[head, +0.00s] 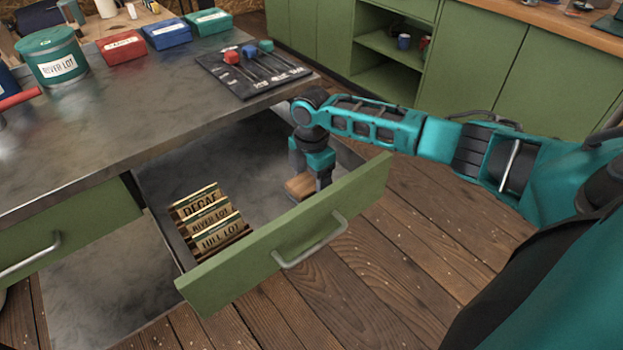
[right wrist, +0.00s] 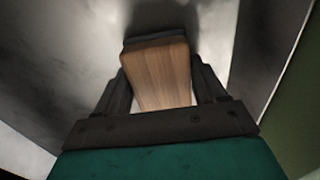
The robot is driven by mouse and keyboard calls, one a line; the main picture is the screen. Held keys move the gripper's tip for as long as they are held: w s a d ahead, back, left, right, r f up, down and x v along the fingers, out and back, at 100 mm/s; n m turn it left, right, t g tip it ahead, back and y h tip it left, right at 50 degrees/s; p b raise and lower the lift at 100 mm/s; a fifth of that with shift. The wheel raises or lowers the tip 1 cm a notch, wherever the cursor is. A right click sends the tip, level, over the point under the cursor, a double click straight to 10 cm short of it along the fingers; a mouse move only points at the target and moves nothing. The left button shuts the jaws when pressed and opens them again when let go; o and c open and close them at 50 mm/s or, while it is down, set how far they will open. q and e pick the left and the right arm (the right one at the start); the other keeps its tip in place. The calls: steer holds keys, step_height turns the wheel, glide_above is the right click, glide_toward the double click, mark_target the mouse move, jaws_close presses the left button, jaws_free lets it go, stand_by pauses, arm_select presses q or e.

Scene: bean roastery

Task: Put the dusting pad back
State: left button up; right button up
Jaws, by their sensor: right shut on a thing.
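The dusting pad (head: 300,186) is a small block with a wooden back, inside the open drawer near its right end. My right gripper (head: 313,182) reaches down into the drawer and is shut on it. In the right wrist view the pad's wooden back (right wrist: 158,75) sits between the two fingers (right wrist: 163,95), with a dark layer at its far edge. I cannot tell whether the pad touches the drawer floor. My left gripper is not in view.
The green-fronted drawer (head: 290,238) is pulled out; wooden stamps (head: 210,222) marked DECAF, RIVER LOT and HILL LOT stand at its left. On the counter (head: 150,125) are a teal tin (head: 52,57), small red, blue and green boxes, and a dark board (head: 252,72) with coloured-headed tools.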

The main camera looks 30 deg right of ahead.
mark_target(311, 179)
steer(key=o, duration=0.9)
steer(key=shift+f, duration=0.1)
steer(key=shift+o, duration=0.2)
arm_select(q)
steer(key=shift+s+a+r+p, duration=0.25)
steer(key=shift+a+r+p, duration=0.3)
steer(key=shift+p, duration=0.7)
arm_select(e)
step_height(311, 179, up, 12)
